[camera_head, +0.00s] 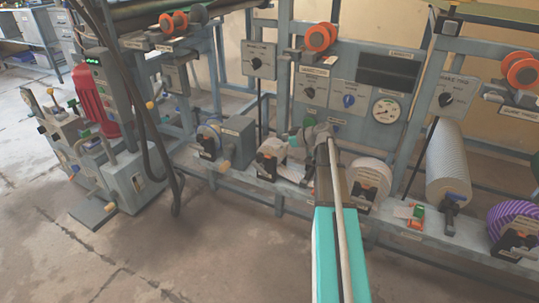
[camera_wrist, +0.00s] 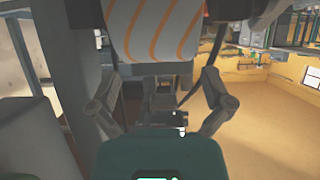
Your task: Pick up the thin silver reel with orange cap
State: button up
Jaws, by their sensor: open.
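I cannot pick out a thin silver reel with an orange cap for certain in either view. My gripper (camera_head: 318,133) reaches toward the lower shelf of the machine in the head view, and my arm hides part of the shelf behind it. In the wrist view my gripper (camera_wrist: 160,100) has its two fingers spread apart, with nothing seen held between them. A white roll with orange stripes (camera_wrist: 155,30) fills the top middle of the wrist view, above a dark part. I cannot tell whether the fingers touch it.
White reels (camera_head: 272,157) and (camera_head: 372,183), a grey ribbed roll (camera_head: 448,165) and a purple striped roll (camera_head: 515,215) line the shelf. Orange spools (camera_head: 320,37) sit higher up. A control panel (camera_head: 350,95) stands behind. The floor at left front (camera_head: 130,255) is clear.

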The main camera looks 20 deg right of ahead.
aim_at(274, 143)
jog(key=shift+b+x, duration=1)
jog(key=shift+x, duration=1.1)
jog(key=shift+w+a+f, duration=0.25)
jog(key=shift+w+a, duration=0.05)
jog(key=shift+w, duration=0.1)
jog(key=c, duration=1.1)
